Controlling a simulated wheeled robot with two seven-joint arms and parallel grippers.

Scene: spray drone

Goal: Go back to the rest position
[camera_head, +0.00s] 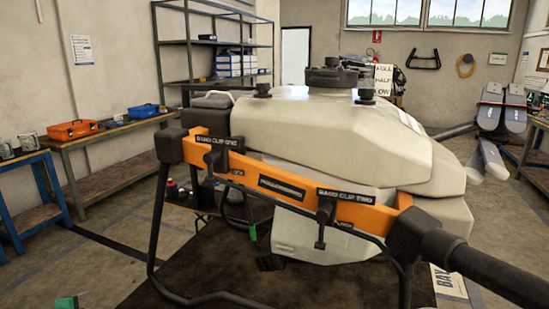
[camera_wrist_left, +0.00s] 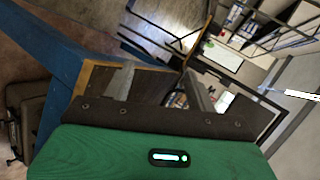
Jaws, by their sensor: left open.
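In the left wrist view my left gripper (camera_wrist_left: 160,84) is open, with its two grey fingers apart and nothing visible between them. Its dark mount and green housing fill the lower part of that view. In the head view I cannot make out either gripper clearly. The spray drone (camera_head: 345,130) stands in the middle, with a cream body and an orange front bar (camera_head: 275,184) on a dark tubular frame. My right gripper is in neither view.
A blue bench (camera_head: 30,185) and a wooden workbench with an orange toolbox (camera_head: 73,130) and a blue box (camera_head: 143,111) stand at the left. A metal shelf (camera_head: 215,45) stands behind. Open floor (camera_head: 120,255) lies left of the drone. The wrist view is tilted and shows a blue beam (camera_wrist_left: 45,45) close by.

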